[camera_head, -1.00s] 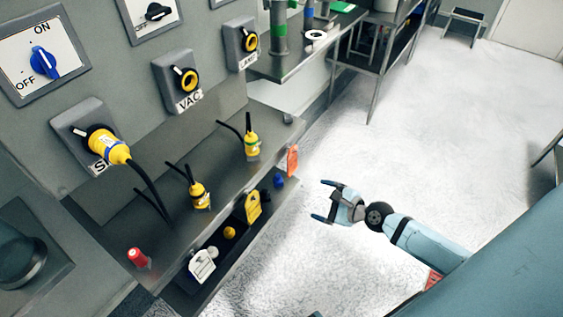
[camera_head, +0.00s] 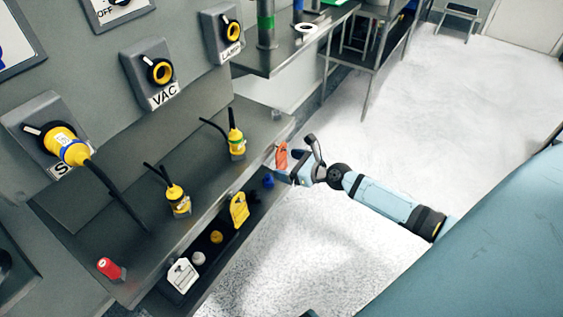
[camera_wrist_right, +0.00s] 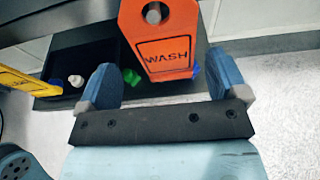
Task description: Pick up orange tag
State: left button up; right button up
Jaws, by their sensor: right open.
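My right gripper (camera_head: 295,160) is open at the tag. In the right wrist view its two blue fingers (camera_wrist_right: 160,68) are on either side of the tag's lower part, with gaps visible on both sides. Whether the tag lies fully between the fingertips in depth, I cannot tell. My left gripper is not in view.
Yellow plugs (camera_head: 178,201) and a red padlock-like piece (camera_head: 110,269) are on the bench (camera_head: 190,160). The floor at right is clear.

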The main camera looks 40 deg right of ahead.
aim_at(282, 161)
jog(key=x, duration=0.1)
jog(key=b+x, duration=0.1)
jog(key=x, duration=0.2)
jog(key=shift+w+d+f, duration=0.2)
jog(key=shift+d+f, duration=0.05)
jog(key=shift+d, duration=0.05)
jog(key=shift+w+a+f, duration=0.1)
jog(key=shift+w+a, duration=0.15)
jog(key=shift+w, duration=0.2)
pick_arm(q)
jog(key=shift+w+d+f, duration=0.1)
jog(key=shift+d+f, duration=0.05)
pick_arm(e)
jog(key=c, duration=1.1)
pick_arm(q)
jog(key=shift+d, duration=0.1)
pick_arm(e)
jog(key=shift+o, duration=0.2)
